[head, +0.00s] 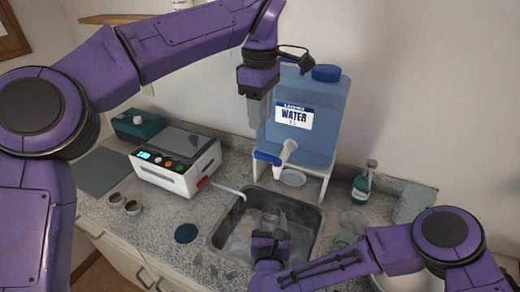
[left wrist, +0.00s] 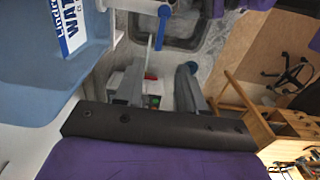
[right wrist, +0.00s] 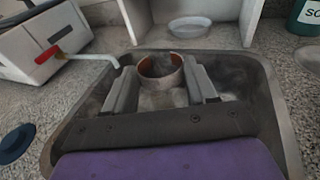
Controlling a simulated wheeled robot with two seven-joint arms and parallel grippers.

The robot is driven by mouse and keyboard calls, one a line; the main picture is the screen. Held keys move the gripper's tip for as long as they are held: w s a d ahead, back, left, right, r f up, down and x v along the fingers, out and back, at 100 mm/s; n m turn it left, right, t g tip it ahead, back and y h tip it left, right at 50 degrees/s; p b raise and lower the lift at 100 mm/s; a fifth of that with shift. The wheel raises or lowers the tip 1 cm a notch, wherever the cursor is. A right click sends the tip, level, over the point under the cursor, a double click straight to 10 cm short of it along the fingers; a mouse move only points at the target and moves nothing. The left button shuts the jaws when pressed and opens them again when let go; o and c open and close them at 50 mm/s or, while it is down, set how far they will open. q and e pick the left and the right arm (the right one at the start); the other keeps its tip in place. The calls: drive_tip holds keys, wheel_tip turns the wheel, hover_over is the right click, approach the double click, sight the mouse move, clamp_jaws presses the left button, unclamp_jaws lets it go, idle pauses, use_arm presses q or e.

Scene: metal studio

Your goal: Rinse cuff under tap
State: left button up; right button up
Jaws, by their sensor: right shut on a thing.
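The cuff (right wrist: 161,70), a short ring with a copper-brown inside, is between the fingers of my right gripper (right wrist: 162,84), which is shut on it inside the metal sink (head: 222,236). In the head view, my right gripper (head: 270,222) hides part of it. The white tap (head: 287,151) with a blue lever (head: 267,158) sticks out from the blue water container (head: 318,135), above and behind the cuff. My left gripper (head: 258,112) points down in front of the container, above the lever. In the left wrist view, its fingers (left wrist: 160,90) are apart with nothing between them.
A white machine (head: 176,160) with a thin white spout (head: 228,190) stands left of the sink. A small dish (head: 293,178) sits under the container's stand. A green bottle (head: 362,182) and glassware stand at right. Two small cups (head: 132,207) and a dark blue disc (head: 186,233) lie at left.

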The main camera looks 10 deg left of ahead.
sight(260, 153)
use_arm(q)
wheel_tip(260, 153, down, 9)
drive_tip(key=shift+w+a+f, duration=0.1)
drive_tip(key=shift+w, duration=0.05)
drive_tip(key=shift+f, duration=0.35)
clamp_jaws()
